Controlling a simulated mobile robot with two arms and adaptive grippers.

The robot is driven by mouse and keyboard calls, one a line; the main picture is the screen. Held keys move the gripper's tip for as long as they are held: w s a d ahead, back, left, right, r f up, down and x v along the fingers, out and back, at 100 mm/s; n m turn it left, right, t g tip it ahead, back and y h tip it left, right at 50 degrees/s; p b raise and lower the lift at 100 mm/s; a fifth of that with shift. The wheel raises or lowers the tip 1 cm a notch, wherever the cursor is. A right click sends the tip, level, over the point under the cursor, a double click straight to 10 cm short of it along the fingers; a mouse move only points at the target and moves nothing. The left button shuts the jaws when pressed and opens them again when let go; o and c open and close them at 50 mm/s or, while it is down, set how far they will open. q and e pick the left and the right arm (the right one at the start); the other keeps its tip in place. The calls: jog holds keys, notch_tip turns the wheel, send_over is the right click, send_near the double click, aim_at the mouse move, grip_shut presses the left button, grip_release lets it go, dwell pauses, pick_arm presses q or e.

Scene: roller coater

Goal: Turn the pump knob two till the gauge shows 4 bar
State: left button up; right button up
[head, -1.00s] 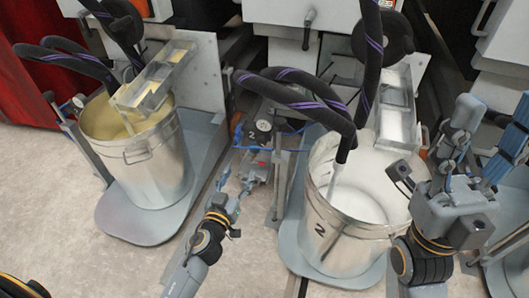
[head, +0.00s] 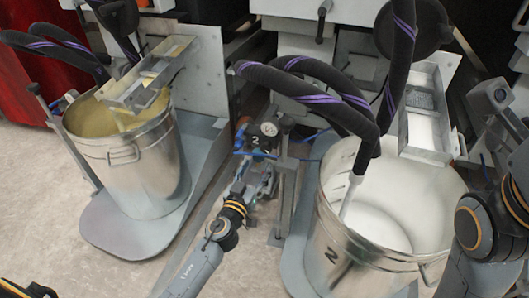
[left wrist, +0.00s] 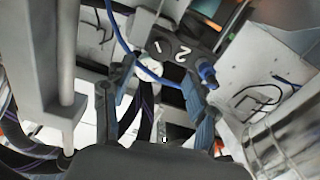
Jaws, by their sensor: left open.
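A round dial gauge (head: 269,129) with a pale face sits on the pump unit between the two drums; its reading is too small to tell. A "2" label (head: 258,153) is beside it. In the left wrist view, a dark block (left wrist: 170,47) carries the labels 1 and 2, and a blue knob (left wrist: 207,74) sticks out beside the 2. My left gripper (head: 252,165) is open below the block. In the left wrist view its blue-padded fingers (left wrist: 160,95) stand apart, the right one close under the blue knob. I cannot tell whether they touch.
A steel drum with white contents (head: 330,235) stands right, and one with yellowish contents (head: 140,165) stands left. A blue hose (left wrist: 125,45) crosses near the fingers. A grey post (head: 285,200) stands just right of my left gripper. Part of my right arm fills the right edge.

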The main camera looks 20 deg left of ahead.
aim_at(265, 149)
pick_arm(q)
jog(key=w+b, duration=0.1)
jog(key=w, duration=0.7)
jog(key=shift+d, duration=0.1)
jog(key=shift+c, duration=0.5)
jog(key=shift+s, duration=0.1)
jog(key=c, duration=1.1)
